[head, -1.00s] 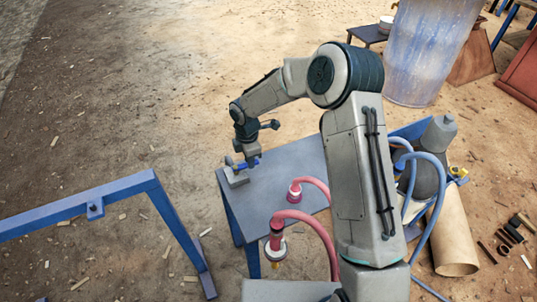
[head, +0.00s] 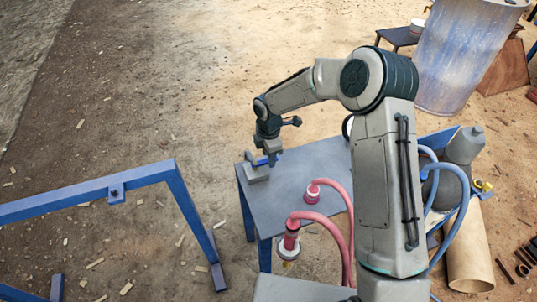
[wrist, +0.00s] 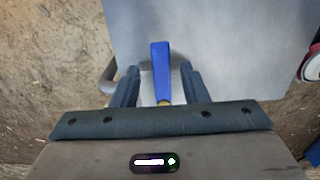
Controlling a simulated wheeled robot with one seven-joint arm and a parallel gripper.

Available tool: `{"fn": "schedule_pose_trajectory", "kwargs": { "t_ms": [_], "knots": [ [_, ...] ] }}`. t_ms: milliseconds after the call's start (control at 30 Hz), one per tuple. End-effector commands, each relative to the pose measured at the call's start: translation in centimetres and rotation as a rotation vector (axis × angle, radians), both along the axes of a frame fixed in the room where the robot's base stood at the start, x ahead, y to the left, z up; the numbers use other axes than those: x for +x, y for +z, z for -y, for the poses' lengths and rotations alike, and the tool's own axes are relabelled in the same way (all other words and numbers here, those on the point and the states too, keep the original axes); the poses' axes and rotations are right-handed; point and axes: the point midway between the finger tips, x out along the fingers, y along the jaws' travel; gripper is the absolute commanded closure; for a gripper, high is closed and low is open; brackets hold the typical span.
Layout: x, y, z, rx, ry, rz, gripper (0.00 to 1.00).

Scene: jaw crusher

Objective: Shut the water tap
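The water tap's blue lever handle (wrist: 161,70) points away from me in the wrist view, over the grey table top. Its grey body shows beneath the lever, partly hidden by my gripper. In the head view the tap (head: 257,174) sits at the table's left corner, with its blue handle just under my gripper (head: 266,158). In the wrist view my gripper (wrist: 161,88) is open, one finger on each side of the lever's near part. A gap shows between each finger and the lever.
The grey table (head: 308,172) also carries a pink hose fitting (head: 313,193); another (head: 291,238) hangs at its near edge. A blue frame (head: 100,190) stands to the left. A grey bottle (head: 462,155) and blue hoses (head: 455,235) are right of my arm.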

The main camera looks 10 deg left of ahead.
Motion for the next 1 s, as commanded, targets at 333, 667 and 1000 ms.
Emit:
{"fn": "schedule_pose_trajectory", "kwargs": {
  "t_ms": [333, 667, 1000],
  "knots": [
    [0.0, 3.2, 0.0, 0.000, -0.001, 0.002, 0.60],
    [0.0, 10.6, 0.0, 0.000, -0.001, 0.002, 0.60],
    [-0.1, 13.8, 0.0, 0.000, 0.001, 0.000, 0.60]
  ]
}}
